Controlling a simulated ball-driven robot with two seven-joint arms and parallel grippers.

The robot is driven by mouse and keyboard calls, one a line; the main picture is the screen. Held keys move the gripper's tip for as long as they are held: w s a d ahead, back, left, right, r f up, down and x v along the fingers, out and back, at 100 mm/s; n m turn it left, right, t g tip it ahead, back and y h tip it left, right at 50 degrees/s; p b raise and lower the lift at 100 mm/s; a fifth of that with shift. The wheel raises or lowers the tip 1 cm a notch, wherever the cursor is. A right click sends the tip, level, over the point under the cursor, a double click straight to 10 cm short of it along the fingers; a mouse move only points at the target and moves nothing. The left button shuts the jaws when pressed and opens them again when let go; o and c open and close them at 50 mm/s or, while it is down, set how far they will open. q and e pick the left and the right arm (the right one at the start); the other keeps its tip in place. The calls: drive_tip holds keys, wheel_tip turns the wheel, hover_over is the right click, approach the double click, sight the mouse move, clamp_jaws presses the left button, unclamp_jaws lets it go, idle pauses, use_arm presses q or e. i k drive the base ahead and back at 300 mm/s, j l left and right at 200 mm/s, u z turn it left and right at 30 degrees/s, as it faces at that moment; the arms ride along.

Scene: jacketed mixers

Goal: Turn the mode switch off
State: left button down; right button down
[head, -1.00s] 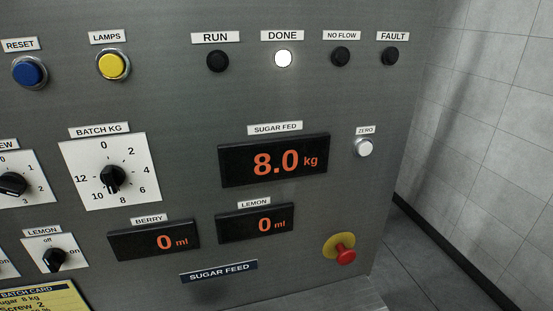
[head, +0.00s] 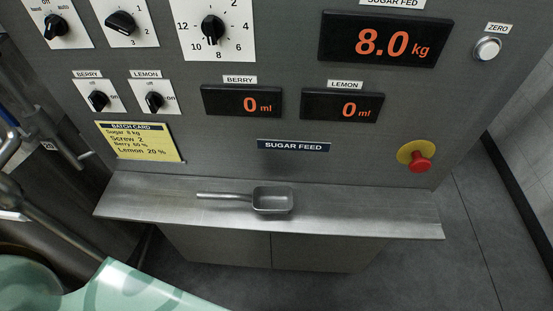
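The likely mode switch (head: 57,27) is a black rotary knob on a white plate at the top left of the grey panel, in the head view. Its plate reads "off" at the top and "auto" at the right, with a partly legible word at the left. Its title label is cut off by the top edge. I cannot tell for sure which mark the knob points to. Neither of my grippers is in view.
A steel shelf (head: 345,222) juts out below the panel and holds a metal scoop (head: 272,200). A red emergency button (head: 420,162) sits at the right. Berry (head: 99,100) and lemon (head: 154,102) knobs are below the switch. Metal pipes (head: 60,232) stand at the left.

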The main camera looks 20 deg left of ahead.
sight(55, 25)
drive_tip(key=u, duration=1.8)
